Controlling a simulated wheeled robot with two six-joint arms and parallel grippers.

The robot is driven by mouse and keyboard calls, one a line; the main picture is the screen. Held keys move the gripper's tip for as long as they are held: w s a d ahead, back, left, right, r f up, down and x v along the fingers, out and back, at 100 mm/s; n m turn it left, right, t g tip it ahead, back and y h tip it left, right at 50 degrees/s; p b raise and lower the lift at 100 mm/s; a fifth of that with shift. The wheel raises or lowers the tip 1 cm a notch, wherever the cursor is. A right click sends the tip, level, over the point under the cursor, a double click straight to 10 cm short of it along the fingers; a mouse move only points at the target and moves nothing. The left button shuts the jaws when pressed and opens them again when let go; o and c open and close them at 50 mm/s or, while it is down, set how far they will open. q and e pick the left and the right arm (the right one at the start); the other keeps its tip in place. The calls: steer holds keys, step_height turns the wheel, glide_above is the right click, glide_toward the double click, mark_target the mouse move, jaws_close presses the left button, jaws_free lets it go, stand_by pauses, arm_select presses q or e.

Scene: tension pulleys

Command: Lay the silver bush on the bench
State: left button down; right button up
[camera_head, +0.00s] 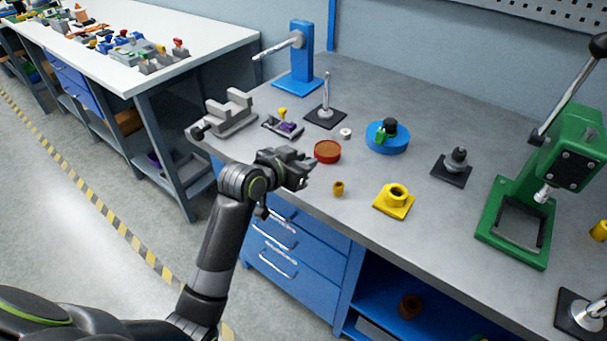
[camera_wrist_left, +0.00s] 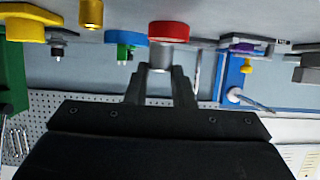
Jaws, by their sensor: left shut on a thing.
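My left gripper (camera_head: 303,171) is over the front edge of the bench (camera_head: 362,224), left of the brass bush and near the red dish. In the left wrist view, which is upside down, its fingers (camera_wrist_left: 161,88) are shut on a small silver cylinder, the silver bush (camera_wrist_left: 159,82). The fingers partly cover the bush. In the head view the gripper hides it, and I cannot make it out there. My right gripper is not in view.
A red dish (camera_head: 327,152), a brass bush (camera_head: 338,188), a yellow flanged block (camera_head: 395,201), a blue dish (camera_head: 387,143) and a small white ring (camera_head: 346,133) stand nearby. A green press (camera_head: 520,222) stands right. Bare bench lies between the yellow block and the press.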

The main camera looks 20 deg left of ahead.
arm_select(q)
steer(key=shift+f, duration=1.9)
steer(key=shift+f, duration=0.15)
steer(key=c, duration=1.2)
jaws_free()
steer(key=shift+c, duration=0.2)
steer(key=shift+s+r, duration=0.1)
steer(key=shift+r, duration=0.1)
steer(key=v, duration=1.1)
steer(key=shift+s, duration=0.35)
steer(key=shift+a+r, duration=0.1)
